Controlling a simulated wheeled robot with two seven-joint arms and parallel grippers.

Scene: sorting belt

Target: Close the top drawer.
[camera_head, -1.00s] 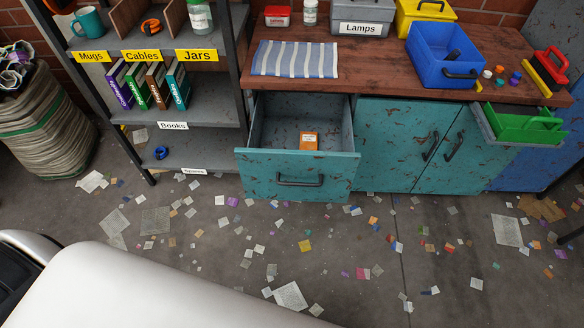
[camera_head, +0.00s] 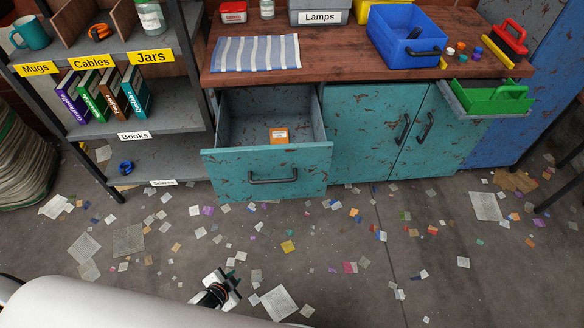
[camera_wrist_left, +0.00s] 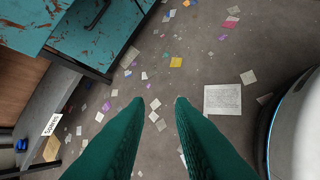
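The top drawer (camera_head: 265,173) is a worn teal drawer under the left end of the workbench. It is pulled far out, with its inside open to view. Its dark bar handle (camera_head: 272,181) is on the front. A small orange box (camera_head: 279,135) lies inside. My left gripper (camera_head: 231,283) is low in the head view, in front of the drawer and well apart from it. In the left wrist view its two green fingers (camera_wrist_left: 159,100) are spread with only floor between them. Teal furniture with a dark handle (camera_wrist_left: 98,15) shows at upper left there. My right gripper is not in view.
A shelf rack with labels (camera_head: 134,135) stands left of the drawer. Closed cabinet doors (camera_head: 372,135) and a green tray (camera_head: 492,99) are to the right. The bench top (camera_head: 334,57) holds a striped cloth and bins. The floor in front is open, with scattered paper scraps.

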